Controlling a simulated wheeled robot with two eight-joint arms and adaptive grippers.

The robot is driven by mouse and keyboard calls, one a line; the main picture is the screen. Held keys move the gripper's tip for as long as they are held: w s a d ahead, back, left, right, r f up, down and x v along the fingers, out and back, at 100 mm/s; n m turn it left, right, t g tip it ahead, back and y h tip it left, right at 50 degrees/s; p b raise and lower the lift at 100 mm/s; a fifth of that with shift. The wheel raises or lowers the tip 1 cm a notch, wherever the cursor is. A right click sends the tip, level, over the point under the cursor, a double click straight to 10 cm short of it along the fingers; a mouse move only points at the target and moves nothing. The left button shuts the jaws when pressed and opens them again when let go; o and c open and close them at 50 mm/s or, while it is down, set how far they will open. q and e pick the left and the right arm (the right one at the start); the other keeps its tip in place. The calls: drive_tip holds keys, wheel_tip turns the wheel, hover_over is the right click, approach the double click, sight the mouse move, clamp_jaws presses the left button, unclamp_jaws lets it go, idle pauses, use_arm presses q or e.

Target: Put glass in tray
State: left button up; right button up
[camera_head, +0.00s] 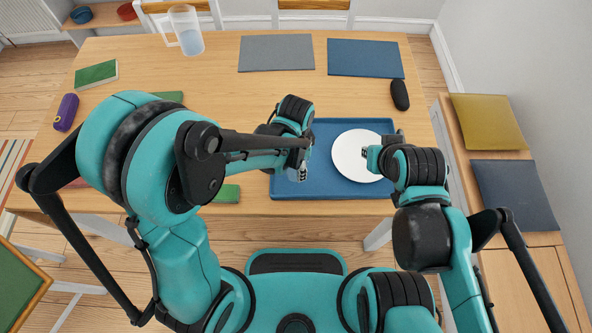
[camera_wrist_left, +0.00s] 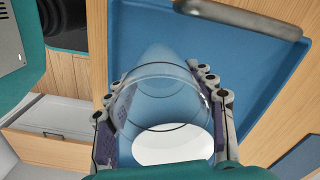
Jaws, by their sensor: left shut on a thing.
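The blue tray (camera_head: 325,190) lies at the front of the wooden table and also fills much of the left wrist view (camera_wrist_left: 255,62). A round white plate (camera_head: 350,155) is on its right part. My left gripper (camera_head: 300,172) is over the left part of the tray. In the left wrist view it is shut on a clear glass (camera_wrist_left: 160,85), with a finger on each side. The tray and the white plate (camera_wrist_left: 175,148) show around and through the glass. My right gripper (camera_head: 368,157) is at the plate's right side; its finger opening is too small to judge.
A clear pitcher (camera_head: 187,30) stands at the back left. Grey (camera_head: 276,52) and blue (camera_head: 365,58) mats lie at the back. A black oval object (camera_head: 400,95) is at the right edge. A green book (camera_head: 96,74) and a purple object (camera_head: 66,112) lie at left.

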use_arm(q)
wheel_tip(320, 180, down, 4)
drive_tip(key=shift+r+b, duration=0.25)
drive_tip(key=shift+b, duration=0.45)
drive_tip(key=shift+r, duration=0.1)
drive_tip(key=shift+f, duration=0.2)
drive_tip(key=o, duration=1.3)
drive_tip(key=shift+r, duration=0.1)
